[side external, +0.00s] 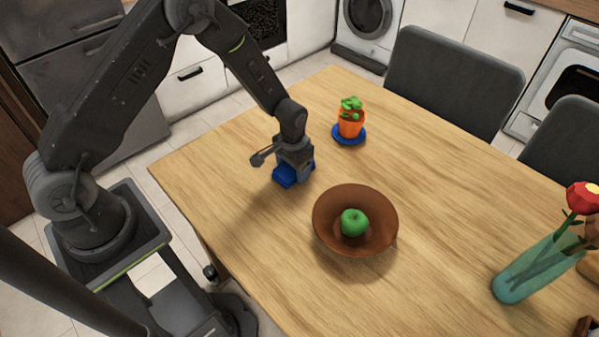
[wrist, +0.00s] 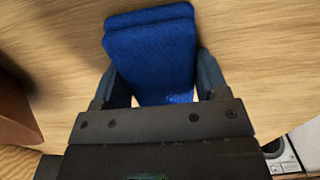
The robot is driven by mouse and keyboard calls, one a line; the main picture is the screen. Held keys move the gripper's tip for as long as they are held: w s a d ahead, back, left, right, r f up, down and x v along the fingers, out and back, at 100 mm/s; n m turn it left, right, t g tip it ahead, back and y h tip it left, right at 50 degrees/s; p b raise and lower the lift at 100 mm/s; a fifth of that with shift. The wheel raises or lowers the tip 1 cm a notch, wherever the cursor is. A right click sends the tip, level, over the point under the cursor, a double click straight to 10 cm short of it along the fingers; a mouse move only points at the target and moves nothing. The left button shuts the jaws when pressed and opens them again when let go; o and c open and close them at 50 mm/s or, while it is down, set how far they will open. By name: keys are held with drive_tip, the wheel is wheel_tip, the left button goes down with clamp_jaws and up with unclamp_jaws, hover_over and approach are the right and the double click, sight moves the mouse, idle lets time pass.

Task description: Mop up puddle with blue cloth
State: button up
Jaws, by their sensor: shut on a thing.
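The blue cloth (side external: 287,176) is under my gripper (side external: 296,172) at the left part of the wooden table. In the wrist view the cloth (wrist: 150,50) looks folded in layers and lies between the two fingers of my gripper (wrist: 165,90). My gripper is shut on the cloth. The cloth is at or just above the tabletop; I cannot tell which. I see no puddle in either view; anything under the cloth is hidden.
A brown bowl (side external: 330,238) with a green apple (side external: 354,222) stands right of the gripper. A teal vase (side external: 530,270) stands far right. The table (side external: 430,190) is bare between them.

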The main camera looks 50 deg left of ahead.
sight(309, 183)
drive_tip(key=shift+w+a, duration=0.1)
drive_tip(key=shift+a, duration=0.45)
drive_tip(key=shift+w+a, duration=0.15)
drive_tip(key=shift+a, duration=0.7)
drive_tip(key=d, duration=0.3)
drive_tip(key=shift+w+d, duration=0.2)
drive_tip(key=shift+w, duration=0.05)
drive_tip(key=d, duration=0.3)
drive_tip(key=w+d, duration=0.1)
drive_tip(key=d, duration=0.1)
drive_tip(key=s+a, duration=0.1)
drive_tip(key=a, duration=0.1)
drive_tip(key=s+a, duration=0.1)
drive_tip(key=a, duration=0.2)
drive_tip(key=s+a, duration=0.1)
drive_tip(key=a, duration=0.2)
drive_tip(key=shift+a, duration=0.2)
drive_tip(key=d, duration=0.2)
drive_tip(key=w+d, duration=0.1)
drive_tip(key=d, duration=0.5)
drive_tip(key=shift+w, duration=0.25)
drive_tip(key=a, duration=0.2)
drive_tip(key=w+a, duration=0.1)
drive_tip(key=a, duration=0.4)
drive_tip(key=shift+w+a, duration=0.15)
drive_tip(key=shift+a, duration=0.2)
drive_tip(key=shift+a+r, duration=0.15)
drive_tip(key=shift+r, duration=3.95)
